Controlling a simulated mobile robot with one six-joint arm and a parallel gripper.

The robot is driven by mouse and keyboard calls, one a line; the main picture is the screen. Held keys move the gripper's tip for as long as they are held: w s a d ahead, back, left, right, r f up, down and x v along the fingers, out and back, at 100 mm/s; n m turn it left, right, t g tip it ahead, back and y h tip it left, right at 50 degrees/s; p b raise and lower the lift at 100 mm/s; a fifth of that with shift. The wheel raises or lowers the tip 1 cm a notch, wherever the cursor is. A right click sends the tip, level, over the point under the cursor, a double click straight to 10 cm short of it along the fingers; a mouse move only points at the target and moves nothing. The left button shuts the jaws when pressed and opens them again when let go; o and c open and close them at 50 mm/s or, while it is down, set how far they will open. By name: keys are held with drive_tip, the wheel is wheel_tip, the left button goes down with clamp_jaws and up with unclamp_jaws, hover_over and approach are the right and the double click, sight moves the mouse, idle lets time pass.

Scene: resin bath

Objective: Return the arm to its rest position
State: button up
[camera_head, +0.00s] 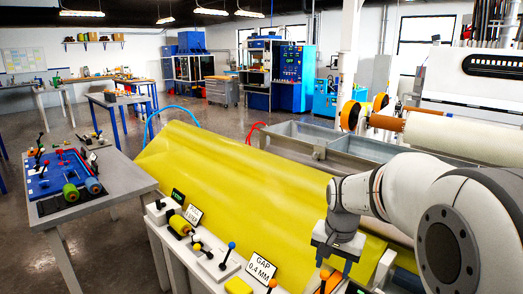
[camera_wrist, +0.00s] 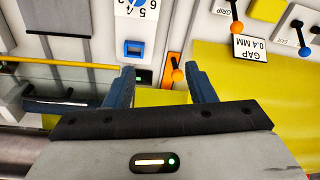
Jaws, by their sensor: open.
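My arm reaches in from the right of the head view. My gripper (camera_head: 336,266) hangs jaws-down over the front control ledge, by the yellow sheet. In the wrist view my gripper (camera_wrist: 163,76) has its two blue fingers spread apart with nothing held between them.
The yellow sheet (camera_head: 235,165) spans the machine behind the ledge. A "GAP 0.4 MM" card (camera_head: 261,267) and a blue-ball lever (camera_head: 229,251) stand left of my gripper. A roller (camera_head: 445,135) lies behind my arm.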

drive_tip(key=s+a+r+n+t, duration=0.1)
drive_tip(key=s+n, duration=0.5)
drive_tip(key=s, duration=1.1)
drive_tip(key=shift+s+a+r, duration=0.3)
drive_tip(key=shift+a+r, duration=0.05)
drive_tip(key=shift+a, duration=0.35)
